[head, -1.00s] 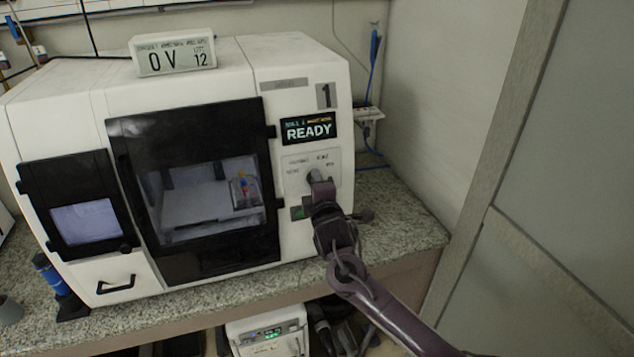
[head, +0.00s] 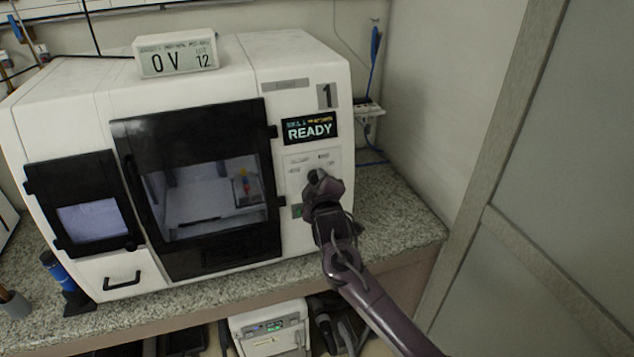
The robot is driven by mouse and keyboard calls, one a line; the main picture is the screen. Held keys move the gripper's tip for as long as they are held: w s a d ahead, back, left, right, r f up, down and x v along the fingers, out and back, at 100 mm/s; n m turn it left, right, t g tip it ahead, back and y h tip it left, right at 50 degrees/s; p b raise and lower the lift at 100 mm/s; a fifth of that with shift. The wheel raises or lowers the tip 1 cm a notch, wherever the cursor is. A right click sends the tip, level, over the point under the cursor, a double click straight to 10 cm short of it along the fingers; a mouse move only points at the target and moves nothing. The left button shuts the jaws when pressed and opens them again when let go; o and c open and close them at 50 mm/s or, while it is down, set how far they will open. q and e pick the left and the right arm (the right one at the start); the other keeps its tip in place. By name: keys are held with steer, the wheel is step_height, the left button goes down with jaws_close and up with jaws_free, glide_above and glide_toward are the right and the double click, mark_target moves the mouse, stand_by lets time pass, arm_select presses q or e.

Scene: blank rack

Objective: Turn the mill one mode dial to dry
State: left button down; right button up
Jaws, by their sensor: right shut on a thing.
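Mill one (head: 300,72) is a white machine with a black-framed window, a "1" label and a screen (head: 310,129) reading READY. Its mode dial (head: 314,176) is a small dark knob on the light panel below the screen. My right gripper (head: 318,182) is at the dial and shut on it, covering most of the knob. The small labels around the dial are too blurred to read, and the dial's pointer direction cannot be told. A green button (head: 297,211) shows partly beside my gripper. My left gripper is not in view.
A display box (head: 175,53) reading "0 V 12" stands on the mill. The granite counter (head: 400,215) is clear to the right, up to the wall and a grey door. A white device (head: 270,330) sits below the counter.

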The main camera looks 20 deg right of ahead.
steer(key=shift+f, duration=0.1)
steer(key=o, duration=1)
steer(key=b+v, duration=0.2)
steer(key=v, duration=0.6)
steer(key=shift+w, duration=0.1)
